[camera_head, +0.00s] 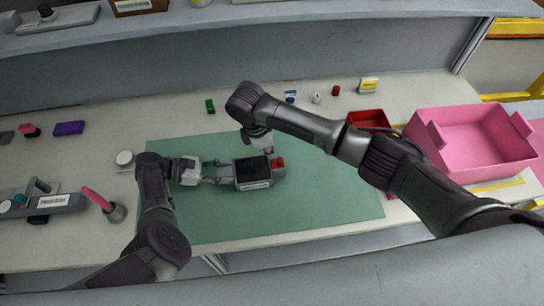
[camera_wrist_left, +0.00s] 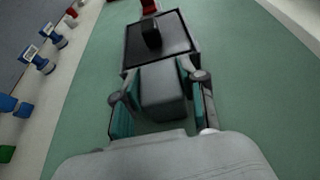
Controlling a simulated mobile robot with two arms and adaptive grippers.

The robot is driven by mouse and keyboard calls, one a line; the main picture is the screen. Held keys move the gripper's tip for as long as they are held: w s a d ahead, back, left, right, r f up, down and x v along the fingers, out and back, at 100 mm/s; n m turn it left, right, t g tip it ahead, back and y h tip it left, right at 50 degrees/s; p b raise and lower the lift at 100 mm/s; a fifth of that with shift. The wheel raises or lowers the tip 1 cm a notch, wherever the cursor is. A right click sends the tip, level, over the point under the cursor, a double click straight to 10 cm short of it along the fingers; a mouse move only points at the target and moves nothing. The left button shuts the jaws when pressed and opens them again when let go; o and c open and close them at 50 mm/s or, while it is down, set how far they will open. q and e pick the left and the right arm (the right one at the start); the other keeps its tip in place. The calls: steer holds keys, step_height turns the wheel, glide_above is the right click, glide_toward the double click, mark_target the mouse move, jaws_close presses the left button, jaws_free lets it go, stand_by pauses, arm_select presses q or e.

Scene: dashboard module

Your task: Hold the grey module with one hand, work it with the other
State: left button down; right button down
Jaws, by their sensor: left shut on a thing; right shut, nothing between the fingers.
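The grey module (camera_head: 254,184) lies on the green mat (camera_head: 330,205). It has a black top panel and a red part at its right end. In the left wrist view the module (camera_wrist_left: 165,100) shows its grey near end, the black panel with a dark raised piece, and red beyond. My left gripper (camera_head: 218,172) is shut on the module's left end; its teal-padded fingers (camera_wrist_left: 158,85) flank the grey block. My right gripper (camera_head: 268,149) is shut and empty, above or at the module's far right edge near the red part. Whether it touches is unclear.
A pink bin (camera_head: 475,145) and a red tray (camera_head: 368,119) stand at the right. Several small items line the back, including a green block (camera_head: 210,106). A grey device (camera_head: 45,202) and a pink-handled tool (camera_head: 97,198) are at the left. The mat's right part is clear.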

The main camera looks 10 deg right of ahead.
arm_select(q)
steer(key=shift+d, duration=0.1)
arm_select(e)
steer(key=v, duration=0.6)
steer(key=shift+a+r, duration=0.15)
steer(key=shift+r, duration=0.05)
steer(key=shift+s, duration=0.1)
arm_select(q)
steer(key=c, duration=0.6)
jaws_free()
